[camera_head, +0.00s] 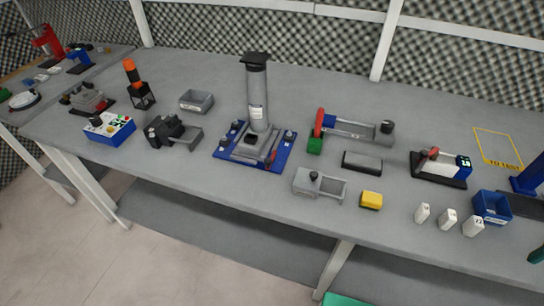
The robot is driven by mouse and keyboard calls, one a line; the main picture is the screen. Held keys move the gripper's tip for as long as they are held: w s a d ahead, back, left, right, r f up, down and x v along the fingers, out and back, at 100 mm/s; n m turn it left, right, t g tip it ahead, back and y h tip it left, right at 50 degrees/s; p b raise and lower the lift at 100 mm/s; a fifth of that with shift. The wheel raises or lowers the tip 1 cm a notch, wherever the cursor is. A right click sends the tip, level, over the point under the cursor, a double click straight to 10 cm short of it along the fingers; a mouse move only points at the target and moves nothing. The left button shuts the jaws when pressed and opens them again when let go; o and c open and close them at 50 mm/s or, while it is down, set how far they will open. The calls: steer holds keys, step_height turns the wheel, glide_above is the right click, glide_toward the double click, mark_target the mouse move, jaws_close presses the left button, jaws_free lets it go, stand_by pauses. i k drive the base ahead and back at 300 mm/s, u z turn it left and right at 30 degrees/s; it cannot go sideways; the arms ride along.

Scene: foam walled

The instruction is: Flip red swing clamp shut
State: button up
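Two small red parts on the grey workbench (230,85) could be the red swing clamp, and I cannot tell which. One is a red upright lever (319,122) at the left end of a grey fixture (355,129), above a green block (314,145). The other is a small red arm (433,153) on a fixture with a black base (428,175), a pale block and a blue end. Both are too small to tell whether they are open or shut. My gripper is not in view.
A tall grey column on a blue plate (277,160) stands mid-bench. In front are a grey holder (306,186), a yellow block (371,200), white tags and a blue bin (491,207). A dark grey block (362,161) lies between the two fixtures. Mesh walls stand behind the bench.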

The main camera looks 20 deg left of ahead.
mark_target(267, 162)
steer(key=u, duration=1.05)
steer(key=k, duration=0.45)
steer(key=u, duration=0.15)
steer(key=i, duration=0.5)
